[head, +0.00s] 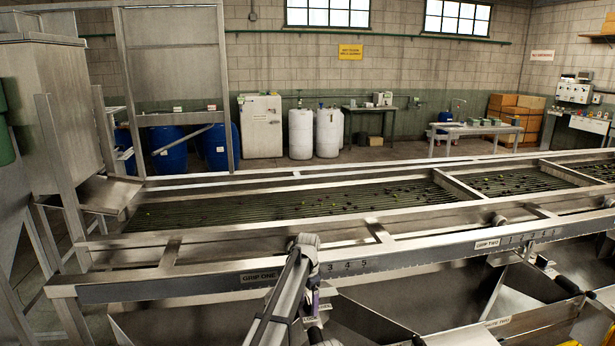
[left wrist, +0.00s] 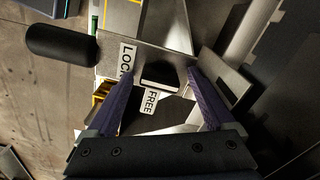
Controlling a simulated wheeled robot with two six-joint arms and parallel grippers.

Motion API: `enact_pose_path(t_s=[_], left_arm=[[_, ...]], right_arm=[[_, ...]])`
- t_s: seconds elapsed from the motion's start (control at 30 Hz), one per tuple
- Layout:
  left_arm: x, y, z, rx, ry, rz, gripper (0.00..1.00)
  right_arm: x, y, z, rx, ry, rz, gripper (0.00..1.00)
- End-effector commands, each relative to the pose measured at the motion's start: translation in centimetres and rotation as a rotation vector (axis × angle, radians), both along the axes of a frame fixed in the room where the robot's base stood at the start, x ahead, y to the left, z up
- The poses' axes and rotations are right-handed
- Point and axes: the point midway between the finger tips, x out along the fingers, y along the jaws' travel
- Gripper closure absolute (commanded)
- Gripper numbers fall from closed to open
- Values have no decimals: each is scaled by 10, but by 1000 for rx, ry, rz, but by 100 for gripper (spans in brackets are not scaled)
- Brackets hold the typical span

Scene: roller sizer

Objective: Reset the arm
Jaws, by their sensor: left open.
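My left arm comes up from the bottom middle of the head view, in front of the sizer's front rail. The left gripper (left wrist: 156,82) shows in the left wrist view with its two purple fingers spread apart and nothing held between them. Beyond and between the fingertips are a metal plate with a LOCK label (left wrist: 125,62) and a FREE label (left wrist: 150,101). A black rounded handle (left wrist: 60,45) lies to the left of the fingers, apart from them. In the head view the arm hides most of the gripper. My right gripper is in neither view.
The roller sizer bed (head: 290,205) with small dark fruit spans the head view. Its front rail carries a GRIP ONE label (head: 259,277) and a GRIP TWO label (head: 487,244). Metal chutes lie below the rail. A hopper (head: 55,100) stands at left.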

Motion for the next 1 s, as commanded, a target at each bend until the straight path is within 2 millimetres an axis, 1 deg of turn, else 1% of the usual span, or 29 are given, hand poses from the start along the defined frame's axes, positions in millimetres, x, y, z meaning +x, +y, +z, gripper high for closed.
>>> enact_pose_path(t_s=[0.7,1.0], left_arm=[[0,0,0,0,0,736,12],[0,0,0,0,0,991,12]], right_arm=[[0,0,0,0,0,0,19],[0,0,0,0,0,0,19]])
